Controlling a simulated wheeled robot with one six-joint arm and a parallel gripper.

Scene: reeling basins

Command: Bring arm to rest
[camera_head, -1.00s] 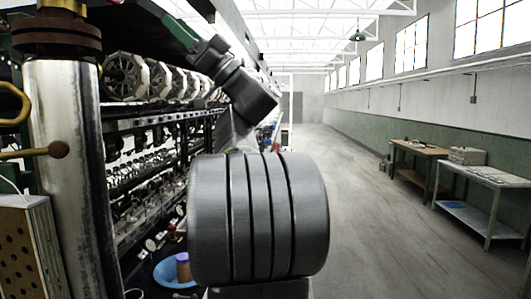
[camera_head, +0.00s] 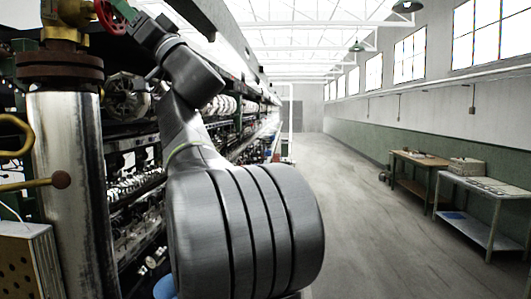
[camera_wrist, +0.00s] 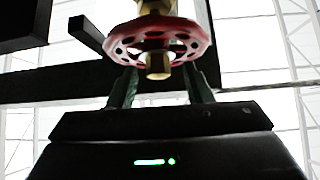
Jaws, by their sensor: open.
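My arm (camera_head: 195,140) is raised, reaching up and to the left in the head view. My gripper (camera_head: 128,12) is at the upper left, close to a red handwheel (camera_head: 105,14) on a brass valve (camera_head: 65,14). In the wrist view, the green fingers of my gripper (camera_wrist: 161,72) stand apart, with nothing held between them. The red handwheel (camera_wrist: 158,38) and its brass nut (camera_wrist: 158,66) appear just beyond and between the fingertips. I cannot tell whether the fingers touch the wheel.
A metal pipe (camera_head: 68,190) with a rusty flange (camera_head: 60,70) stands at left, beside a long reeling machine (camera_head: 135,170). A blue basin (camera_head: 165,288) is mostly hidden by my arm. Tables (camera_head: 490,188) stand along the right wall. The aisle floor (camera_head: 365,220) is clear.

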